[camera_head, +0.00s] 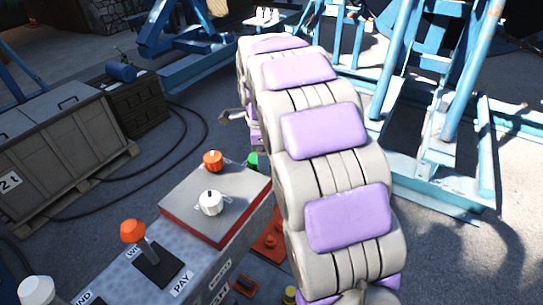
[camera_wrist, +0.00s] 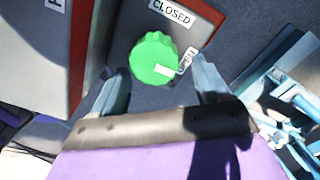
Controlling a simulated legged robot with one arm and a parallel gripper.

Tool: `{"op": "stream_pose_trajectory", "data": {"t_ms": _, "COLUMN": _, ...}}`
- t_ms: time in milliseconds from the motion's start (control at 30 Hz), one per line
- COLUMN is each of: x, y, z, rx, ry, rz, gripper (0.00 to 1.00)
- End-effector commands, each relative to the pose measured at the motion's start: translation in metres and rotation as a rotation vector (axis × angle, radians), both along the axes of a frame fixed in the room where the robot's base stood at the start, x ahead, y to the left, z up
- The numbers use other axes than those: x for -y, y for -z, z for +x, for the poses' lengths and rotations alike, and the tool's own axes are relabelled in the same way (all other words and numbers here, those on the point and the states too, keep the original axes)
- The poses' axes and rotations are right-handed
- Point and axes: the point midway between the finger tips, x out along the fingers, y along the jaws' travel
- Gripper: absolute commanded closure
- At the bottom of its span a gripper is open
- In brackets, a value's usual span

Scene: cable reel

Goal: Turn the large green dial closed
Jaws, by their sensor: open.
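The green dial (camera_wrist: 150,58) shows in the wrist view on a dark panel face, with a scalloped rim and a white pointer mark. The pointer aims toward the lower right, near a partly hidden label that seems to read OPEN (camera_wrist: 187,60). A CLOSED label (camera_wrist: 170,12) is above the dial. My gripper (camera_wrist: 160,68) is open, one finger to each side of the dial's lower part; contact cannot be told. In the head view a small part of the green dial (camera_head: 251,160) shows beside my arm, which hides the rest.
In the head view, the console's red-edged top (camera_head: 182,222) carries an orange knob (camera_head: 212,160) and a white knob (camera_head: 210,203). An orange-topped lever (camera_head: 133,232) rises nearer. Crates (camera_head: 60,150) stand left and blue steel frames (camera_head: 430,170) right.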

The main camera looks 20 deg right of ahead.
Motion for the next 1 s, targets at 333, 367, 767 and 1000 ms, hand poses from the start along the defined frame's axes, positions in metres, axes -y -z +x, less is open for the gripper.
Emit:
{"op": "stream_pose_trajectory", "data": {"t_ms": 333, "x": -0.002, "y": 0.002, "z": 0.000, "rx": 0.002, "ry": -0.002, "rz": -0.002, "gripper": 0.26}}
{"op": "stream_pose_trajectory", "data": {"t_ms": 367, "x": 0.000, "y": 0.002, "z": 0.000, "rx": 0.001, "ry": -0.002, "rz": 0.000, "gripper": 0.29}}
{"op": "stream_pose_trajectory", "data": {"t_ms": 767, "x": 0.002, "y": 0.003, "z": 0.001, "rx": 0.002, "ry": -0.002, "rz": 0.000, "gripper": 0.67}}
{"op": "stream_pose_trajectory", "data": {"t_ms": 1000, "x": -0.005, "y": 0.002, "z": 0.001, "rx": 0.002, "ry": -0.004, "rz": -0.003, "gripper": 0.80}}
